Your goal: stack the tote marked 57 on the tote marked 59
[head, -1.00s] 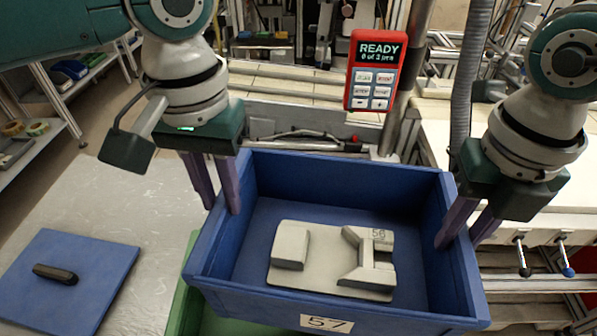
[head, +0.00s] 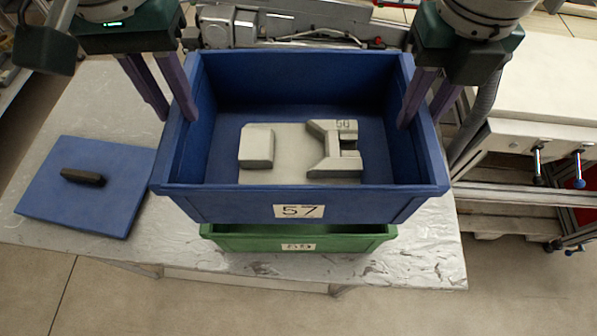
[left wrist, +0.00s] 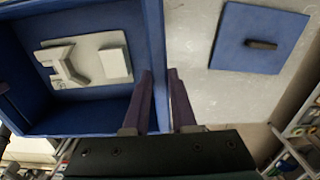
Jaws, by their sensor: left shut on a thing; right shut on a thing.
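The blue tote marked 57 (head: 330,203) is held up between my two grippers, roughly level. A grey insert marked 56 (head: 290,165) lies in it. My left gripper (head: 177,115) is shut on its left wall; the left wrist view shows one finger on each side of that wall (left wrist: 157,50). My right gripper (head: 416,118) is shut on the right wall. The green tote marked 59 (head: 345,242) stands on the table below the blue tote, which hides most of it. Only its front wall and part of its rim show. I cannot tell the gap between the totes.
A blue lid with a black handle (head: 75,200) lies on the grey table (head: 420,255) at the left; it also shows in the left wrist view (left wrist: 235,45). A white bench (head: 545,95) stands at the right. The table's front edge is just below the green tote.

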